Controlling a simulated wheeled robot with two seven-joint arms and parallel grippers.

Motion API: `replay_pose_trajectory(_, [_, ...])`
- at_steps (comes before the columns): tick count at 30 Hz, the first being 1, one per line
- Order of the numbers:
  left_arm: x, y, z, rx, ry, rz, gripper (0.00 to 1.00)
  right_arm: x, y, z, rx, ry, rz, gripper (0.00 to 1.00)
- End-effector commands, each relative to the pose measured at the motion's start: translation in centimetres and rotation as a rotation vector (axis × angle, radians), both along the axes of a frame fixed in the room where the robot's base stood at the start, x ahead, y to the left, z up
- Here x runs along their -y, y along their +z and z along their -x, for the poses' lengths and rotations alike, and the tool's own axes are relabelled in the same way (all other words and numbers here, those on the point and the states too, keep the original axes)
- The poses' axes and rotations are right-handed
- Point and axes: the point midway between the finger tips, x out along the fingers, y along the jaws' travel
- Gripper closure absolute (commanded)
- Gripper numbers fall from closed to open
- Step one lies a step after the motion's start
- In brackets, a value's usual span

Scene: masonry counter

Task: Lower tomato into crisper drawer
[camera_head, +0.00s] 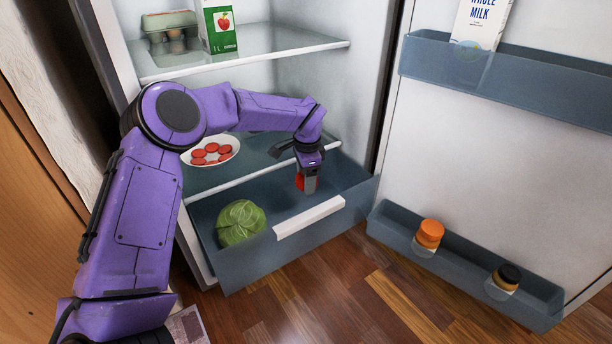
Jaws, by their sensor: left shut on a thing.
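My left gripper (307,184) points down over the right part of the open crisper drawer (340,226). It is shut on a red tomato (300,181), of which only a small part shows between and beside the fingers. The tomato is at or just inside the drawer's opening; I cannot tell whether it touches the drawer floor. A green cabbage (241,223) lies in the left part of the drawer, apart from the gripper. My right gripper is not in view.
A plate of red slices (211,151) sits on the shelf above the drawer, close behind my left arm. An upper shelf (240,55) holds an egg carton (170,22) and a juice carton (220,28). The open fridge door (500,160) with jars stands at right.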

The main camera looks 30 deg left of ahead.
Motion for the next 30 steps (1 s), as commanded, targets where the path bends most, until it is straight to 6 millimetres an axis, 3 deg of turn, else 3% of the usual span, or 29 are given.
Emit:
replay_pose_trajectory(7, [0.0,-1.7,0.0,0.0,0.0,0.001,0.66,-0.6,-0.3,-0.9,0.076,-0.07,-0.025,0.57])
replay_pose_trajectory(30, [0.0,-6.1,0.0,0.0,0.0,0.0,0.66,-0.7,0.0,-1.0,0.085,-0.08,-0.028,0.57])
